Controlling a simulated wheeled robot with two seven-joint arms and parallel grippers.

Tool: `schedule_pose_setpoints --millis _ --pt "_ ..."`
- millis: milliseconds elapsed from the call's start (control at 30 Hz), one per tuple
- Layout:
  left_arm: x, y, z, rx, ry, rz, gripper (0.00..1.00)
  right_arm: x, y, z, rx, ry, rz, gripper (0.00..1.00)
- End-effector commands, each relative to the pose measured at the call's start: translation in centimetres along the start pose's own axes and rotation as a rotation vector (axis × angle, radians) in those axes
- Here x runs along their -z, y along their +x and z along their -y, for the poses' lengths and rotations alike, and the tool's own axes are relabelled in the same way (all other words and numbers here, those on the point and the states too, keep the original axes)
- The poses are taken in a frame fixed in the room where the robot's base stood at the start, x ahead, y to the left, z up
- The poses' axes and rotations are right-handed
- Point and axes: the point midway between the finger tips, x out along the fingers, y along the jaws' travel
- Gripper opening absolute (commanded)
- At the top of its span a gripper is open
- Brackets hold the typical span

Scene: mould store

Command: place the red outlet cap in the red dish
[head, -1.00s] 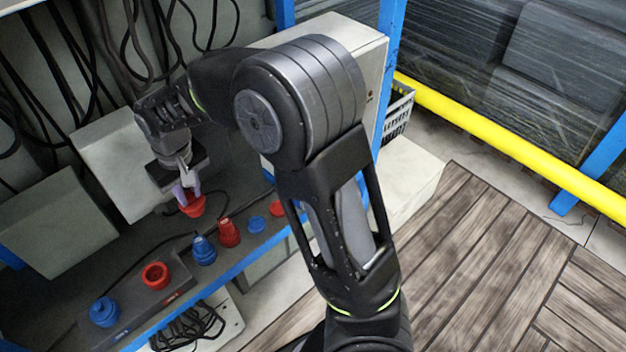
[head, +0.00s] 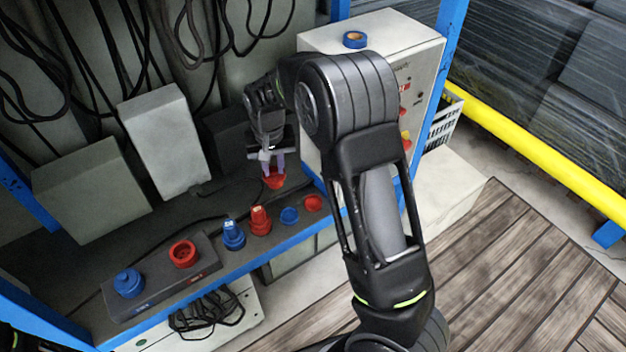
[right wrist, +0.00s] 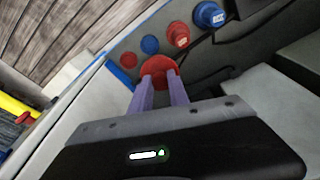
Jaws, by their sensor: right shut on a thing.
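The red outlet cap (head: 274,179) hangs in my right gripper (head: 272,163), whose fingers are shut on it above the bench. The right wrist view shows the cap (right wrist: 159,70) between the pale purple fingertips (right wrist: 160,82). The small red dish (head: 312,203) stands on the bench near its front edge, at the right end of a row. The held cap is up and to the left of it in the head view, apart from it. In the right wrist view the dish (right wrist: 128,59) shows just left of the cap. My left gripper is not in view.
A blue dish (head: 290,215), a red plug (head: 260,220) and a blue plug (head: 233,235) stand left of the red dish. A dark block carries a red ring (head: 183,253) and a blue cap (head: 128,284). A pale cabinet (head: 325,50) rises behind on the right.

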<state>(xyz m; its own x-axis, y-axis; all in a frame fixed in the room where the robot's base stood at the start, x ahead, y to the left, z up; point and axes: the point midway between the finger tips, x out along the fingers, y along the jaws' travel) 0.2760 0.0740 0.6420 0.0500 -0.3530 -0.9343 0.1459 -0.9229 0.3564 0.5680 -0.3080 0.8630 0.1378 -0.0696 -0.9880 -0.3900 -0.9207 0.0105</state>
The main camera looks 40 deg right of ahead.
Motion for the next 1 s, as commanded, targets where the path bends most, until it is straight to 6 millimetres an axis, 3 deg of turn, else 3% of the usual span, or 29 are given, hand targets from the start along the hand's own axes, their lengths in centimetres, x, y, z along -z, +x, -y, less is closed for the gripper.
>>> schedule_pose_setpoints --millis 33,100,300,500,1000 --pt "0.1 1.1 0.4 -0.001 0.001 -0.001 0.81 0.6 2.9 -2.1 -0.014 0.072 0.006 0.00" --pt "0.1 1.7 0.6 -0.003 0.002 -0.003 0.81 1.5 5.5 -4.5 -0.026 0.162 0.006 0.00" --pt "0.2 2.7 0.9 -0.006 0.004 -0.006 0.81 2.5 10.8 -9.7 -0.046 0.350 0.007 0.00" --pt "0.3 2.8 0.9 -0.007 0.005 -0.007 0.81 2.7 12.2 -11.2 -0.051 0.407 0.006 0.00" --pt "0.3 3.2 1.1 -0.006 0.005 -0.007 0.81 2.6 12.8 -11.2 -0.051 0.404 0.007 0.00"
